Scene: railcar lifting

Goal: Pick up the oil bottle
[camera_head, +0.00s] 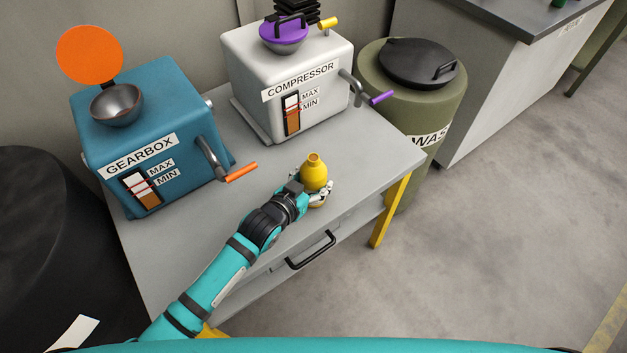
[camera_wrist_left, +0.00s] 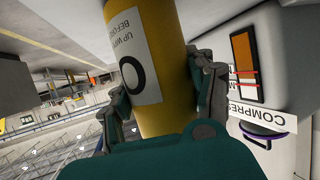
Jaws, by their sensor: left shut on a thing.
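The oil bottle (camera_head: 314,172) is yellow with a narrow neck and stands upright above the grey table near its front edge in the head view. My left gripper (camera_head: 318,194) is shut around its body. In the left wrist view the yellow bottle (camera_wrist_left: 168,70), with a white printed label, sits between the two fingers of the left gripper (camera_wrist_left: 160,90). I cannot tell whether the bottle's base touches the table. My right gripper is not in view.
A blue gearbox (camera_head: 150,120) with an orange-handled lever stands left on the table (camera_head: 270,205). A white compressor (camera_head: 290,75) stands behind the bottle. A green waste barrel (camera_head: 410,100) is at the right. A drawer handle (camera_head: 310,251) projects from the table front.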

